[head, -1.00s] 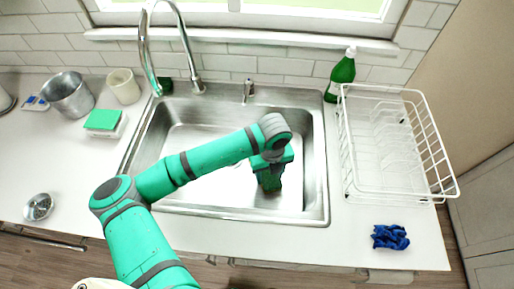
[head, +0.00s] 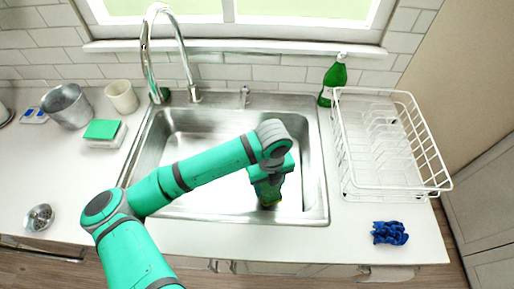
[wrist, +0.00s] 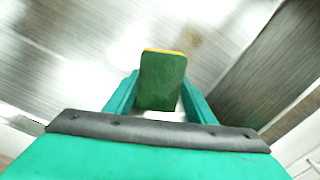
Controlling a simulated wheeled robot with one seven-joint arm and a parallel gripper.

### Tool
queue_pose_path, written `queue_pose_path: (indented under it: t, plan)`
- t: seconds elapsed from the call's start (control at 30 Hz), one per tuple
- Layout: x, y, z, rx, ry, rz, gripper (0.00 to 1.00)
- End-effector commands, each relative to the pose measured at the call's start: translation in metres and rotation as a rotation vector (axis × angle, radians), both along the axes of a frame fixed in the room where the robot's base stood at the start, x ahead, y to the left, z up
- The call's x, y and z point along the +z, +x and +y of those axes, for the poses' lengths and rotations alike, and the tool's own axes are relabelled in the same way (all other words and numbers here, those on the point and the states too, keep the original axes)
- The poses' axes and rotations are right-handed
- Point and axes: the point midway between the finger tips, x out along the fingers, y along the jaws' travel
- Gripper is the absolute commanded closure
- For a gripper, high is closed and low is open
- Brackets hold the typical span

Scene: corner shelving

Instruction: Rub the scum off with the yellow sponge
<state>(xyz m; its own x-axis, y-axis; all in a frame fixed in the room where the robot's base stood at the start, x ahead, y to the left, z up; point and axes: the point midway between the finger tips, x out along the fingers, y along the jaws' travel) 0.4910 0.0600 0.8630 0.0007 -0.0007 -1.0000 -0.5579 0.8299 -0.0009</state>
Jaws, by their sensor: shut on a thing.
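My gripper (head: 268,190) reaches down into the steel sink (head: 190,205), over the right part of its basin. In the wrist view my gripper (wrist: 158,92) is shut on the sponge (wrist: 162,80), which shows a dark green broad face and a thin yellow edge at its far end. In the head view only a small yellowish bit of the sponge (head: 268,204) shows below the fingers. A faint brownish patch of scum (wrist: 190,36) lies on the steel just beyond the sponge in the wrist view. I cannot tell whether the sponge touches the steel.
The faucet (head: 188,62) rises behind the sink. A white dish rack (head: 345,150) and green bottle (head: 332,82) stand right, with a blue cloth (head: 390,233) in front. A green-topped block (head: 102,130), cup (head: 122,97), metal pot (head: 68,106) and small metal bowl (head: 39,217) are left.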

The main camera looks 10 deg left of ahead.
Motion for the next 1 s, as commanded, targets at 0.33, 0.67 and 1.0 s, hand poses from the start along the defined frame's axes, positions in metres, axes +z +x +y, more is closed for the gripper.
queue_pose_path:
  t: [0.33,0.67,1.0]
  plan:
    - [0.029,0.001,-0.003,-0.007,0.001,0.000,0.68]
    - [0.036,0.000,-0.005,-0.011,0.000,0.001,0.68]
    - [0.036,0.000,-0.005,-0.012,0.001,0.001,0.68]
